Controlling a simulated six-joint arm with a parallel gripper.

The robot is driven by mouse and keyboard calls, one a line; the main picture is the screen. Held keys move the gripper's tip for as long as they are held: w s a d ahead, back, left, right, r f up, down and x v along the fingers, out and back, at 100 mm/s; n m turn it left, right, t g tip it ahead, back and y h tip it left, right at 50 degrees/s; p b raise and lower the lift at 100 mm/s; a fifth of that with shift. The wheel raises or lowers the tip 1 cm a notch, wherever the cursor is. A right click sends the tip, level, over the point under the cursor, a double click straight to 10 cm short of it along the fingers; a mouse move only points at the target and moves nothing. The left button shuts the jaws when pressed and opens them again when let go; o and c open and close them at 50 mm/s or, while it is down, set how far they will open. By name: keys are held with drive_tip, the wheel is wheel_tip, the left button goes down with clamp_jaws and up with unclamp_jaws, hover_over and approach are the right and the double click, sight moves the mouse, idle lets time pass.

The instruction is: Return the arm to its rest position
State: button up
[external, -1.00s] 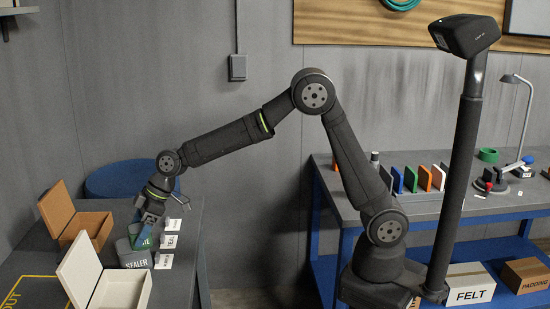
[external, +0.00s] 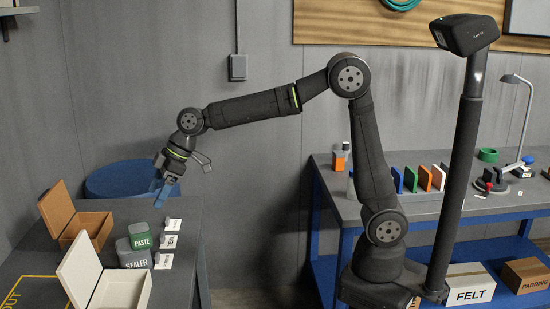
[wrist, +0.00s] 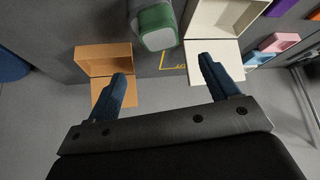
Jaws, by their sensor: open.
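My gripper (external: 164,191) hangs above the left table with its blue fingers apart and nothing between them. In the wrist view both fingers of my gripper (wrist: 166,86) show well separated. Below it stand the green PASTE container (external: 140,237) and the grey SEALER container (external: 133,258), apart from the fingers. In the wrist view the green-topped container (wrist: 158,38) is beyond the fingertips. My arm reaches left from its base by the right bench, with its elbow raised.
An open brown box (external: 88,226) and an open white box (external: 122,291) stand on the left table, near small white label cards (external: 171,241). The right bench holds an orange bottle (external: 340,159) and several coloured panels (external: 410,179). The space around my raised gripper looks clear.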

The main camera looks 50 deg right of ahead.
sight(139, 228)
drive_tip(key=x, duration=1.2)
drive_tip(key=shift+f, duration=0.1)
drive_tip(key=shift+r, duration=1.35)
